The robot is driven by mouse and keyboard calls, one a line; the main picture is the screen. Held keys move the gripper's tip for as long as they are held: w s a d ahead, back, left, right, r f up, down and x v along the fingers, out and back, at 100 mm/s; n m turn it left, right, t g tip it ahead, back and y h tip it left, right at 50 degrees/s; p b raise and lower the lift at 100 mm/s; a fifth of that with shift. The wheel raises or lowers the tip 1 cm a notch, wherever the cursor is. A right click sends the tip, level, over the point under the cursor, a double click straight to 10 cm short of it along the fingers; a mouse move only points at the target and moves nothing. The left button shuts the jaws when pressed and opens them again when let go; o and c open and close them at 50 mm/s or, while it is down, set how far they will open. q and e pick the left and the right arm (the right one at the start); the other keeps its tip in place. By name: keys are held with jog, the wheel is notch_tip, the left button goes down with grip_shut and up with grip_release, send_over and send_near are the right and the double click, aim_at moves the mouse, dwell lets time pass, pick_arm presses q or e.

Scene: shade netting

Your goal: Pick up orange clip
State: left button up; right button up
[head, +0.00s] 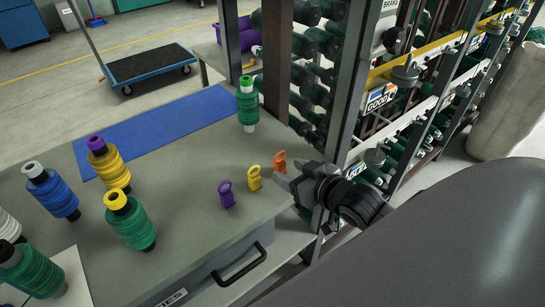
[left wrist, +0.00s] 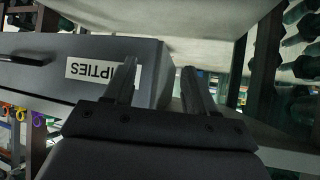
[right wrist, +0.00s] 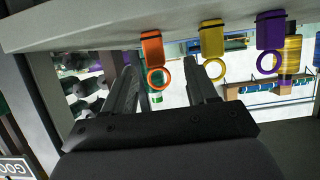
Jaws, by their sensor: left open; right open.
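The orange clip (head: 280,162) stands at the table's right edge, with its ring upward in the head view. A yellow clip (head: 254,179) and a purple clip (head: 226,194) stand in a row to its left. My right gripper (head: 296,179) is open and empty, just right of the orange clip. In the right wrist view, whose picture is upside down, the orange clip (right wrist: 152,50) shows beyond and between the open fingers (right wrist: 158,72). Whether they touch it I cannot tell. My left gripper (left wrist: 159,68) is open and empty, facing the labelled drawer front (left wrist: 100,68).
Several thread spools stand on the grey table (head: 185,165), including a green one (head: 247,103) near the back right. A blue mat (head: 150,132) lies at the back. A dark post (head: 275,60) and a spool rack (head: 400,130) stand right of the table.

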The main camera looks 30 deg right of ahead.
aim_at(275, 161)
jog(key=shift+w+d+r, duration=0.1)
jog(key=shift+w+r, duration=0.05)
jog(key=shift+w, duration=0.25)
jog(key=shift+w+d+r, duration=0.1)
jog(key=shift+w, duration=0.3)
jog(key=shift+x, duration=0.9)
jog(key=x, duration=0.3)
jog(key=shift+w+f, duration=0.2)
jog(key=shift+f, duration=0.35)
jog(key=shift+w+f, duration=0.2)
jog(key=shift+w, duration=0.35)
jog(key=c, duration=1)
